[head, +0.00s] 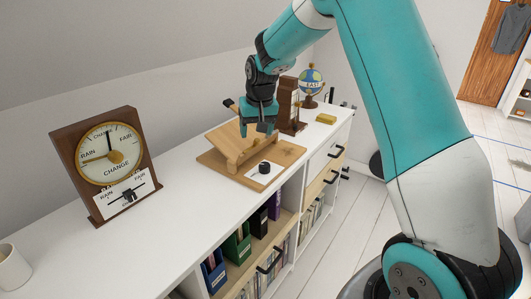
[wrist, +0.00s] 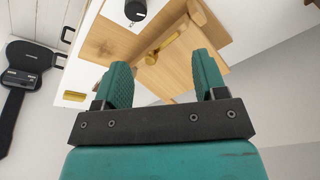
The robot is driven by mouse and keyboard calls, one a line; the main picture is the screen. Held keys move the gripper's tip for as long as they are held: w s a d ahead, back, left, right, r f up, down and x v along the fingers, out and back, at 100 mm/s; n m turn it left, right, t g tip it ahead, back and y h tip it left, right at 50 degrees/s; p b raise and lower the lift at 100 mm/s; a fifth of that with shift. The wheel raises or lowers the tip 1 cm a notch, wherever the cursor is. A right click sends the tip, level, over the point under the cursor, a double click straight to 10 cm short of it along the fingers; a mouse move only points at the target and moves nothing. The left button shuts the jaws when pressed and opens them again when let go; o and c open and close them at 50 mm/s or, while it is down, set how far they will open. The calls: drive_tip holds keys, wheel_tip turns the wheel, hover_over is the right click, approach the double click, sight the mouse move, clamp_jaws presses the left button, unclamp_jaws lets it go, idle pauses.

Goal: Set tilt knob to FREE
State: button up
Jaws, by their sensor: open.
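The tilt knob (head: 264,167) is a small black knob on a white label plate (head: 257,176) at the front of a wooden base (head: 283,158). The plate's lettering is too small to read. A tilted wooden board (head: 232,147) stands on the base behind the knob. My gripper (head: 258,130) is open and empty, above the stand and behind the knob, pointing down. In the wrist view the knob (wrist: 135,10) shows at the top edge, partly cut off, beyond my open fingers (wrist: 161,66). A brass piece (wrist: 166,44) on the wood lies between the fingers.
A barometer-like dial (head: 107,158) stands at left on the white cabinet top (head: 165,205). A brown wooden case (head: 290,105), a globe (head: 311,80) and a yellow block (head: 326,119) stand to the right of the stand. A white mug (head: 12,268) is at far left.

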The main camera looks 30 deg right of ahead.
drive_tip(key=s+a+r+m+h+p, duration=0.1)
drive_tip(key=s+a+m+h, duration=0.1)
drive_tip(key=m, duration=0.3)
drive_tip(key=m+h+p, duration=0.1)
drive_tip(key=m+p, duration=0.1)
approach(264, 165)
drive_tip(key=x, duration=0.9)
drive_tip(key=shift+d+f, duration=0.1)
drive_tip(key=shift+f, duration=0.1)
drive_tip(key=shift+n, duration=0.3)
drive_tip(key=c, duration=0.9)
